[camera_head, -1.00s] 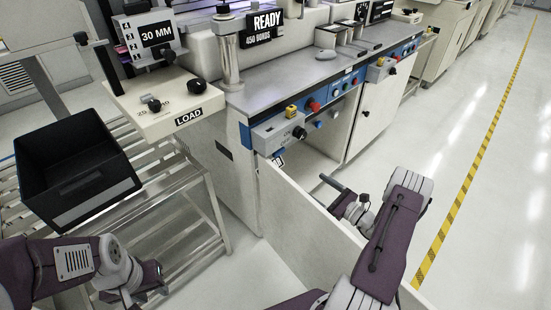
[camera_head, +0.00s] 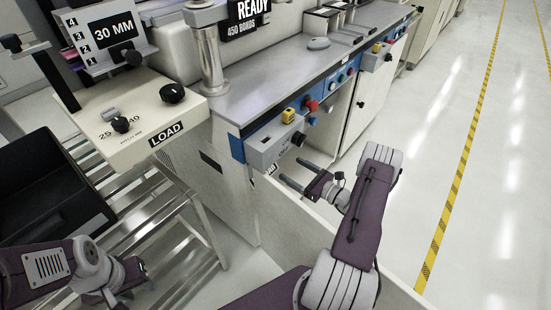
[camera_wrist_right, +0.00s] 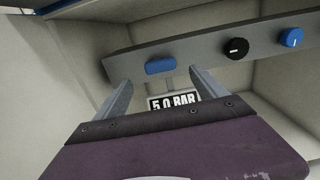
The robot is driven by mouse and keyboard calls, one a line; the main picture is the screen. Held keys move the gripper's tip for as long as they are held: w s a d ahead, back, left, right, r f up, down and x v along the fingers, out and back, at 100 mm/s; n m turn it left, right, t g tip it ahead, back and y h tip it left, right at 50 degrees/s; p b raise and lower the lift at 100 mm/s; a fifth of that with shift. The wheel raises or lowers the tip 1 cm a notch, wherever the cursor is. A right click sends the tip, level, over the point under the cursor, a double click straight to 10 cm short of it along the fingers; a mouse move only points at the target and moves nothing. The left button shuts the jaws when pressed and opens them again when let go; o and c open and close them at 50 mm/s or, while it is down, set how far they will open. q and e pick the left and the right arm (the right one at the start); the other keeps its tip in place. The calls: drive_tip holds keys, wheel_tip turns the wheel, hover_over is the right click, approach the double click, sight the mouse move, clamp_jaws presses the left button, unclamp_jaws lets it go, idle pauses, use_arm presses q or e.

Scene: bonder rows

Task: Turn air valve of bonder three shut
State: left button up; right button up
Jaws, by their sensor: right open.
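In the right wrist view, a short blue handle (camera_wrist_right: 160,66), apparently the air valve, sits on a grey bar, crosswise to the short stem below it. A "5.0 BAR" display (camera_wrist_right: 174,101) is under it. My right gripper (camera_wrist_right: 160,76) is open, its fingers either side of the handle's line with visible gaps; whether the tips reach its depth I cannot tell. In the head view this gripper (camera_head: 290,170) points into the open lower cabinet of the near machine (camera_head: 228,178); the valve is hidden there. My left gripper (camera_head: 130,285) is at lower left, its fingers unclear.
A black knob (camera_wrist_right: 237,48) and a blue knob (camera_wrist_right: 291,37) sit right of the handle. The open cabinet door (camera_head: 330,235) stands beside my right arm. A black bin (camera_head: 50,200) on a metal rack (camera_head: 180,235) is at left. The aisle at right is clear.

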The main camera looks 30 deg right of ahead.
drive_tip(key=b+x, duration=0.2)
drive_tip(key=x, duration=0.6)
drive_tip(key=shift+f, duration=0.1)
drive_tip(key=c, duration=1.4)
